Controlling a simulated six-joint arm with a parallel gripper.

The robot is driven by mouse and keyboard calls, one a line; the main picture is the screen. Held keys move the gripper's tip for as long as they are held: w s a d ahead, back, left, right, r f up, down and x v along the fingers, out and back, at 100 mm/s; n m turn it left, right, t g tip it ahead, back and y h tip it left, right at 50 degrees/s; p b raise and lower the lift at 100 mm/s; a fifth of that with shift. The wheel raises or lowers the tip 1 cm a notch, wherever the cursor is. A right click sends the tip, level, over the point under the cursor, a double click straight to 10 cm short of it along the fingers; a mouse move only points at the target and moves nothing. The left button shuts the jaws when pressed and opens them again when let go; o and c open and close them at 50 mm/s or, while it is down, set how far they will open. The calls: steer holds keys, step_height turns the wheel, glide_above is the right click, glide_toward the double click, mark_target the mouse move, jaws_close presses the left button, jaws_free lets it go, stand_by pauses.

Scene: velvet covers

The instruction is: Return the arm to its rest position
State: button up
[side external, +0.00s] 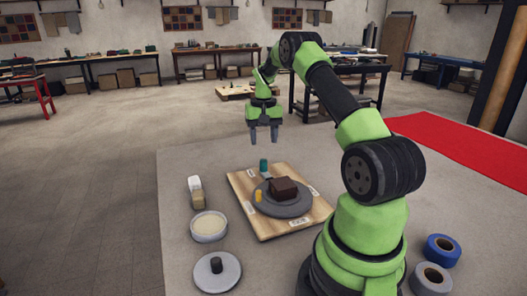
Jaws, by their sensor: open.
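My gripper (264,134) hangs at the end of my green and black arm, fingers pointing down. It is open and empty. It is in the air and appears to be over the far part of the work table (180,170), above and behind a wooden board (243,187). On the board is a round grey plate (290,209) with a dark brown block (283,189) and a small yellow piece (258,196) on it. A teal-topped item (263,165) stands at the board's far side.
Left of the board are a white and tan item (195,191), a round pale-filled dish (209,226) and a grey disc with a dark knob (217,272). Blue (442,250) and grey (432,279) tape rolls lie right of my base. A red strip (470,150) lies behind right.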

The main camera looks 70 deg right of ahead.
steer(key=shift+r, duration=0.75)
steer(key=a+r+n+t, duration=0.3)
steer(key=a+r+t, duration=0.1)
steer(key=a+r, duration=1.35)
steer(key=s+a+n+t+y, duration=0.2)
steer(key=s+a+n+t, duration=0.1)
steer(key=s+a, duration=1.1)
steer(key=shift+s+a+n, duration=0.15)
steer(key=shift+a+n, duration=0.45)
steer(key=shift+a, duration=0.25)
